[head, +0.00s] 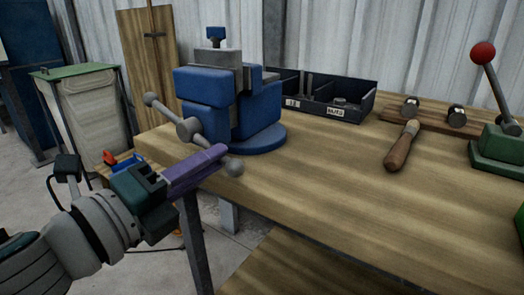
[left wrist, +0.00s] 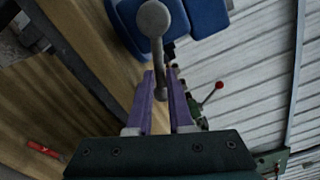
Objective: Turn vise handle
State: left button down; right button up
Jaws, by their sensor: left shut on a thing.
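A blue and grey bench vise (head: 235,110) stands on the near left corner of the wooden workbench. Its grey handle bar (head: 167,113) slants from an upper-left ball end to a lower-right ball end, through a round screw head. My left gripper (head: 217,154) has purple fingers and is shut on the lower-right part of the bar, close to its ball. In the left wrist view the vise handle (left wrist: 153,20) runs between the two fingers (left wrist: 162,78), with one ball end toward the camera. The fingers hide part of the bar. My right gripper is in neither view.
On the workbench (head: 320,170), a dark bin (head: 325,98) stands behind the vise. A wooden-handled tool (head: 400,148) and a green press with a red-knobbed lever (head: 483,53) are to the right. The bench's front edge runs below the gripper. The middle of the top is clear.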

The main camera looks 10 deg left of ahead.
pick_arm(q)
jog(key=shift+a+f+m+b, duration=0.25)
jog(key=shift+f+m+b, duration=0.25)
jog(key=shift+m, duration=0.2)
jog(key=c, duration=0.8)
grip_release()
jog(key=v, duration=1)
jog(key=shift+r, duration=0.1)
jog(key=shift+w, duration=0.1)
